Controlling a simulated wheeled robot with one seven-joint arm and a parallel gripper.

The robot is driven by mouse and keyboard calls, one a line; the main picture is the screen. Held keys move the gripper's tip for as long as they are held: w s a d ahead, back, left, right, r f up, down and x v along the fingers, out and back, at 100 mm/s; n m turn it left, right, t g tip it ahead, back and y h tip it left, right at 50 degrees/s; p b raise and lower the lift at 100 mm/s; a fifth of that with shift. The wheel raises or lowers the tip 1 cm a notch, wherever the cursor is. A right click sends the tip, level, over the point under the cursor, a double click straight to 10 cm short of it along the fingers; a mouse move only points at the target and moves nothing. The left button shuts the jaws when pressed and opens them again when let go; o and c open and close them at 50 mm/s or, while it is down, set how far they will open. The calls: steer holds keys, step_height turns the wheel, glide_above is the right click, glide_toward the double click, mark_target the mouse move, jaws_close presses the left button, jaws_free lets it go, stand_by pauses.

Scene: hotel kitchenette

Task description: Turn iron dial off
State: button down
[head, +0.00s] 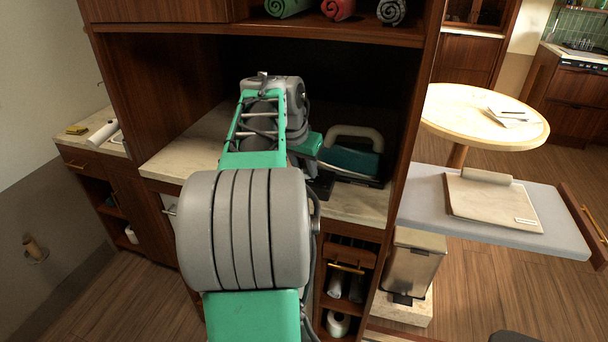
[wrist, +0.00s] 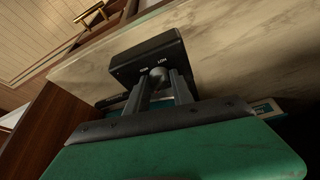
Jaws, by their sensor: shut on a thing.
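The iron (head: 350,160), with a teal body and a pale looped handle, stands on the marble counter inside the dark wooden niche. In the wrist view a black box-like panel (wrist: 135,62) with small white lettering carries a small round dial (wrist: 158,73). My gripper (wrist: 158,88) has its two dark fingers at the dial, one on each side, and is shut on it. The dial's exact setting is too small to read. In the head view my arm hides most of the gripper and the dial.
The marble counter (head: 205,140) has bare room left of my arm. The niche's side wall (head: 410,120) stands close to the right of the iron. Rolled towels (head: 338,8) lie on the shelf above. A bin (head: 412,262) and a bench (head: 420,195) are to the right.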

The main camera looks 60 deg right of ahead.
steer(key=n, duration=0.1)
steer(key=n+t+b, duration=0.1)
steer(key=shift+s+n, duration=0.25)
steer(key=shift+n, duration=0.15)
steer(key=n+t, duration=0.1)
steer(key=n, duration=0.1)
steer(key=shift+s+d+r+n, duration=0.1)
steer(key=shift+n, duration=0.3)
steer(key=n+t+y+p, duration=0.1)
steer(key=n, duration=0.2)
steer(key=shift+s+r+p, duration=0.1)
steer(key=shift+p, duration=0.25)
steer(key=shift+d+n+t+y+p, duration=0.15)
steer(key=shift+n+t+y+p, duration=0.25)
steer(key=shift+n+p, duration=0.6)
steer(key=shift+n, duration=0.4)
steer(key=c, duration=1.1)
jaws_free()
steer(key=shift+f, duration=0.2)
